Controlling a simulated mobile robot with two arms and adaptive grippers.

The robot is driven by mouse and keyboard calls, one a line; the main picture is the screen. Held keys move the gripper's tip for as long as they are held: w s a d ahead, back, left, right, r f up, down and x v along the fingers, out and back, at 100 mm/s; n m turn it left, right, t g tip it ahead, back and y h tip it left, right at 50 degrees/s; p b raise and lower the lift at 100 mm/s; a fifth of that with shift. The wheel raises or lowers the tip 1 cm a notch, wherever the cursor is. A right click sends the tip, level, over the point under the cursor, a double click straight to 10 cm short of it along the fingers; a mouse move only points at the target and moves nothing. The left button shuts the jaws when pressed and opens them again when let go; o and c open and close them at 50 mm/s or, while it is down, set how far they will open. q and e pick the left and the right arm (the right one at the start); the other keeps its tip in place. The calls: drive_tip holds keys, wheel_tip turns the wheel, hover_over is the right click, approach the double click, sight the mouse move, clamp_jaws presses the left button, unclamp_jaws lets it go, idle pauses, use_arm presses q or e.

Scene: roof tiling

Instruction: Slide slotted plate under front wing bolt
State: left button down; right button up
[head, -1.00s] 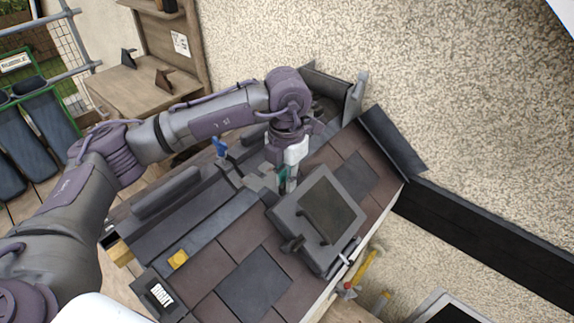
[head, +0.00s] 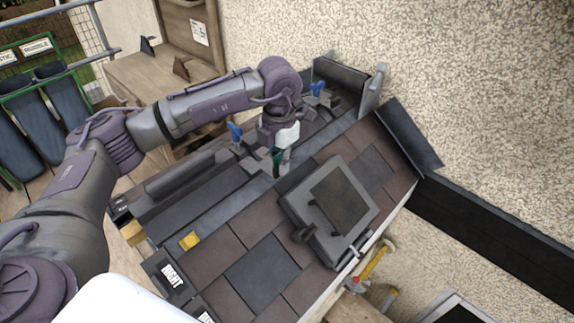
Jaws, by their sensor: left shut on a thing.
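A blue wing bolt (head: 235,132) stands upright on the ridge of the roof model, left of my left gripper. A second blue wing bolt (head: 317,88) stands farther back, to the right. My left gripper (head: 278,160) points down over the roof between the ridge and the skylight, with green at its fingertips. It is shut on the grey slotted plate (head: 257,163), which reaches left toward the nearer wing bolt. The plate's slot and whether it touches that bolt are too small to tell. My right gripper is out of view.
A skylight with a dark pane (head: 340,199) stands on the brown and grey tiles, right of my left gripper. A yellow block (head: 189,241) lies at the lower left of the roof. A wooden bench (head: 165,75) stands behind, and a pebbled wall rises at the right.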

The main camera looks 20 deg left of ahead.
use_arm(q)
drive_tip(key=shift+w+a, duration=0.3)
drive_tip(key=shift+a, duration=0.75)
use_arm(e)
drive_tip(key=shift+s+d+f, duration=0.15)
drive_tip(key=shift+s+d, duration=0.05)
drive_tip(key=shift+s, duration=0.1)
use_arm(q)
drive_tip(key=shift+a, duration=0.1)
drive_tip(key=shift+w+a, duration=0.1)
drive_tip(key=shift+a, duration=0.05)
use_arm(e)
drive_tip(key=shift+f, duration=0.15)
use_arm(q)
drive_tip(key=shift+w+a+b, duration=0.1)
drive_tip(key=shift+a+b, duration=0.2)
drive_tip(key=shift+b, duration=0.1)
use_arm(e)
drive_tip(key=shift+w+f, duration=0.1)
use_arm(q)
drive_tip(key=shift+w+a, duration=0.1)
drive_tip(key=shift+a, duration=0.1)
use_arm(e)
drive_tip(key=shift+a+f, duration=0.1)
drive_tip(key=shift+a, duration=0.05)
use_arm(q)
drive_tip(key=shift+w+a, duration=0.1)
drive_tip(key=shift+a, duration=0.2)
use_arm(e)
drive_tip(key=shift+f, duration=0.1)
